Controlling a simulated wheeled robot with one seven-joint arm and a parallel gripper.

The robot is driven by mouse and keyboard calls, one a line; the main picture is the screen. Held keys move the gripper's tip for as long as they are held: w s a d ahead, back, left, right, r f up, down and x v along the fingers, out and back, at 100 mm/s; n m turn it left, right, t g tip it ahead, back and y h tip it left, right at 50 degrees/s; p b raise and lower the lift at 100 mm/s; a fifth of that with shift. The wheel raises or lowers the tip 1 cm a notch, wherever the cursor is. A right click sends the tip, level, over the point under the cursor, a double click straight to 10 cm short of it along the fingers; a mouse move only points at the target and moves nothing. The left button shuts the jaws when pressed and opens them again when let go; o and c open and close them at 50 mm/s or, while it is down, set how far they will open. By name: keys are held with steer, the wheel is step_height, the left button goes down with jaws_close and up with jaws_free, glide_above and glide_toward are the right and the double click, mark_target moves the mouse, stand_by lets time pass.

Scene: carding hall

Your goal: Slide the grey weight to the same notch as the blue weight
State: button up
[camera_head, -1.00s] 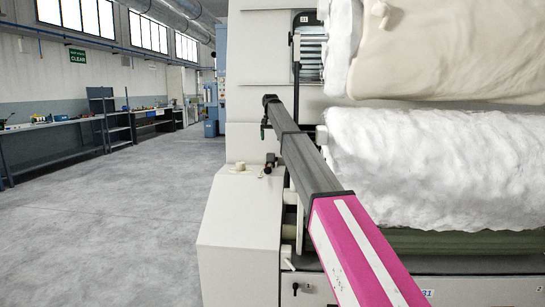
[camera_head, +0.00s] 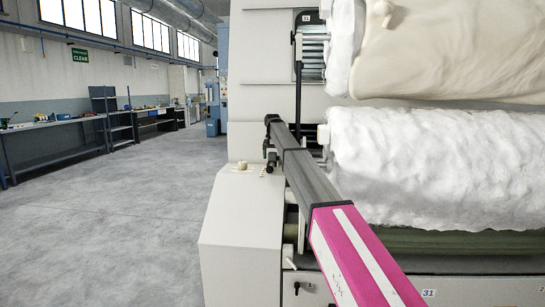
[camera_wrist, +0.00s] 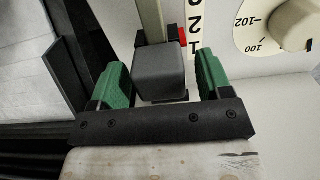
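In the wrist view the grey weight (camera_wrist: 160,72), a dark grey block, sits at the near end of a pale bar (camera_wrist: 151,18). My gripper (camera_wrist: 162,60) is open, with one green finger on each side of the block. A gap shows on the right side; on the left the finger is very close, and I cannot tell if it touches. A small red piece (camera_wrist: 182,35) is beside the bar, next to a scale plate (camera_wrist: 195,20) with black numbers. I cannot make out the blue weight in either view. In the head view my gripper (camera_head: 271,122) is small and dark.
A white dial with a knob (camera_wrist: 297,24) is at the right of the wrist view. The floor (camera_head: 120,220) on the left is clear.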

mark_target(272, 162)
steer(key=c, duration=1.2)
steer(key=shift+o, duration=0.2)
steer(key=s, duration=0.3)
steer(key=shift+s, duration=0.4)
steer(key=shift+w, duration=0.1)
steer(key=o, duration=1.3)
steer(key=shift+r, duration=0.1)
step_height(272, 162, up, 11)
steer(key=shift+f, duration=0.15)
steer(key=shift+a, duration=0.1)
